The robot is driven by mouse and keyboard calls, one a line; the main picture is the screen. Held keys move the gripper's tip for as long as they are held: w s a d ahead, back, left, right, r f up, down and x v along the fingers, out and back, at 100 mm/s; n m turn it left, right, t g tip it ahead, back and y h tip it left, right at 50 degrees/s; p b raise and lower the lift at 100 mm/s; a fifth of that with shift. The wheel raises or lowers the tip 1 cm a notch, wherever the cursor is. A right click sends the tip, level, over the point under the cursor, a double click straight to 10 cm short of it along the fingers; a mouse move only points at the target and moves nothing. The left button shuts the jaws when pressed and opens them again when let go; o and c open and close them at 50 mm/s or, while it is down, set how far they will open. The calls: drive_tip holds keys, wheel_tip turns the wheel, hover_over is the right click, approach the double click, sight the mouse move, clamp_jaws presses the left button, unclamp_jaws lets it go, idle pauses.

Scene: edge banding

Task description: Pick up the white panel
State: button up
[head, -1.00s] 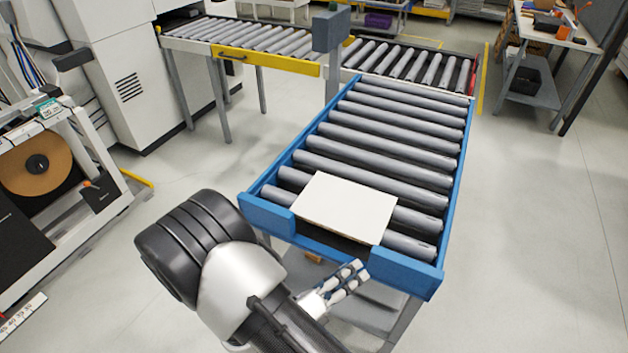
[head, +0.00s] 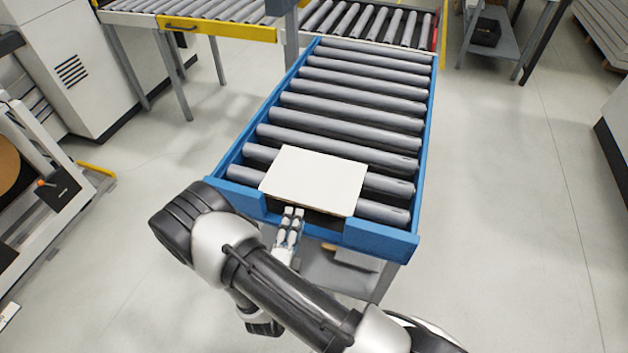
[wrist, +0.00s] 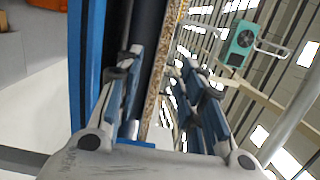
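The white panel (head: 314,180) lies flat on the rollers at the near end of the blue-framed conveyor, its near edge over the gap in the end rail. My gripper (head: 293,212) is at that near edge, toward its left side. In the wrist view my gripper (wrist: 162,70) has its fingers apart, with the panel's speckled chipboard edge (wrist: 163,70) running between them. Dark space shows between the left finger and the panel. The right finger is closer to it; I cannot tell whether it touches.
The blue end rail (head: 380,240) flanks the gap on both sides. The roller conveyor (head: 340,112) behind the panel is empty. A yellow-edged conveyor (head: 215,28) stands at the back left. Open floor (head: 510,200) lies to the right.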

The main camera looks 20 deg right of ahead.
sight(298, 204)
drive_tip(key=b+x, duration=0.1)
drive_tip(key=x, duration=0.6)
drive_tip(key=shift+w+r, duration=0.15)
drive_tip(key=shift+c, duration=0.2)
clamp_jaws()
idle(0.5)
